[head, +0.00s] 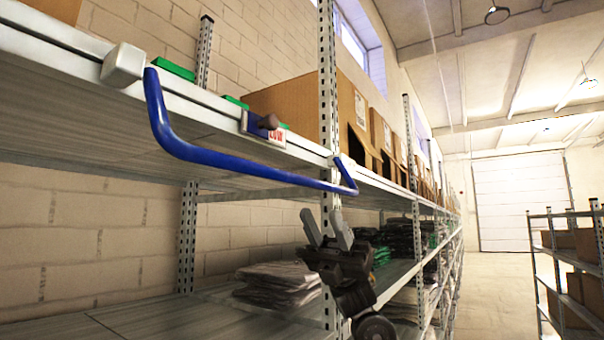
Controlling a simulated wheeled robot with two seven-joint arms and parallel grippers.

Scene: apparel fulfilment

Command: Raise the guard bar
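The blue guard bar (230,165) hangs in front of the upper shelf's edge. Its ends meet a white bracket (123,66) at the left and another white mount near the metal post at the right. The bar's long section sits below the shelf edge. My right gripper (325,222) is below the bar's right part, its two grey fingers pointing up and spread apart with nothing between them. It appears apart from the bar. My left gripper is not in view.
Cardboard boxes (295,108) stand on the upper shelf (60,60). Folded garments (277,284) lie on the lower shelf. A perforated post (328,80) stands behind the gripper. The aisle (500,285) at right is clear.

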